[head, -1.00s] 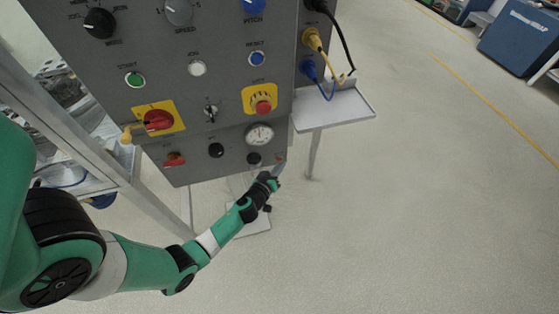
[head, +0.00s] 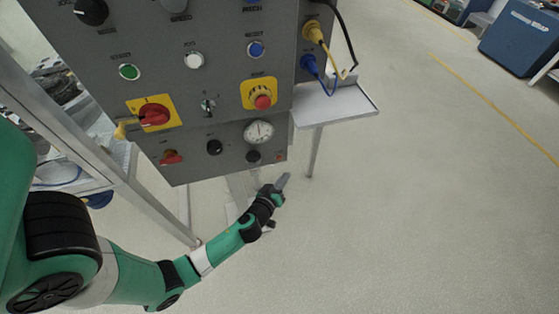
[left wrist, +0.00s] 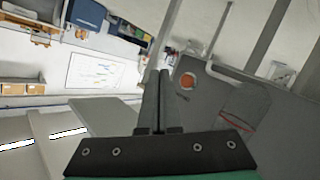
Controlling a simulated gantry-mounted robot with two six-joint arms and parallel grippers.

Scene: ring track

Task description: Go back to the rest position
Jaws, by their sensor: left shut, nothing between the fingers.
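My left gripper (head: 282,182) is in front of and just below the lower edge of the grey control panel (head: 225,150) in the head view. Its fingers are together, with nothing between them, and it is apart from the panel. In the left wrist view the shut fingers (left wrist: 157,100) point up the picture, with a grey box face carrying a round orange part (left wrist: 187,82) to their right. My right gripper is in neither view.
The panel carries a red rotary switch (head: 154,114), a red stop button (head: 263,102) and a gauge (head: 258,132). A small shelf (head: 335,103) juts from its right side under blue and yellow cables. The floor (head: 420,220) on the right is clear.

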